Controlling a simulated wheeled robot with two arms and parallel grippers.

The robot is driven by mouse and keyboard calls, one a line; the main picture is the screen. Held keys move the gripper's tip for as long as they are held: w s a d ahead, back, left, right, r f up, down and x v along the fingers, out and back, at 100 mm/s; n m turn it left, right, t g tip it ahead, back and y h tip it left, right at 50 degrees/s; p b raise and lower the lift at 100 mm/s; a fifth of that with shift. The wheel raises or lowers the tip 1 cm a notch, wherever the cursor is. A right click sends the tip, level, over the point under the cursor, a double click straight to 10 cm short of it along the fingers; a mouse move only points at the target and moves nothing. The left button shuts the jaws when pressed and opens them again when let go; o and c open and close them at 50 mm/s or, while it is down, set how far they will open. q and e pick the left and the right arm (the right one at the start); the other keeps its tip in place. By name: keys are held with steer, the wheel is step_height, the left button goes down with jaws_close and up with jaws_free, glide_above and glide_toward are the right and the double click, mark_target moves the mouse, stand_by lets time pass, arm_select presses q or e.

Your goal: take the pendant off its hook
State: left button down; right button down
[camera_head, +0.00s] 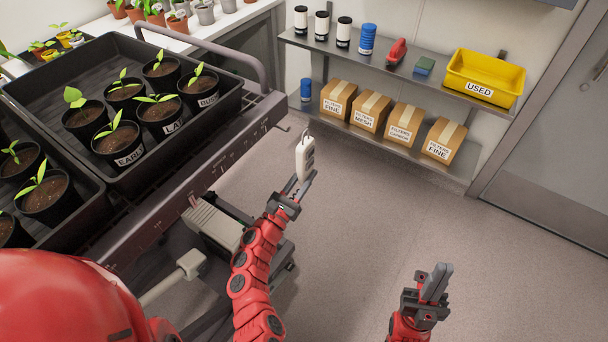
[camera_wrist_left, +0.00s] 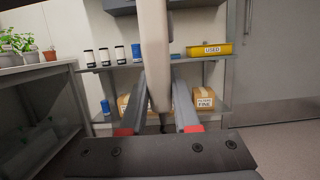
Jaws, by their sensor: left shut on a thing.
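The pendant (camera_head: 305,155) is a pale, narrow handset, roughly upright, beside the corner of the plant cart. A thin wire hook (camera_head: 306,131) shows at its top; I cannot tell whether the pendant still hangs on it. My left gripper (camera_head: 296,187) is shut on the pendant's lower part. In the left wrist view the pendant (camera_wrist_left: 155,45) stands between the two fingers, close to the camera, and its top runs out of the picture. My right gripper (camera_head: 435,278) is low at the right, away from everything; its finger gap is unclear.
The plant cart (camera_head: 180,170) carries a black tray (camera_head: 75,78) of potted seedlings at the left. A wall shelf (camera_head: 430,75) holds bottles and a yellow bin (camera_head: 485,78), with filter boxes (camera_head: 405,125) below. The floor (camera_head: 370,210) at centre and right is clear.

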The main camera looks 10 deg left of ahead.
arm_select(q)
steer(key=d, duration=0.1)
steer(key=s+d, duration=0.1)
steer(key=d, duration=0.2)
steer(key=shift+s+d, duration=0.35)
steer(key=s+d+f+b, duration=0.3)
steer(key=d, duration=0.6)
steer(key=shift+s+d+b, duration=0.2)
steer(key=shift+b, duration=0.2)
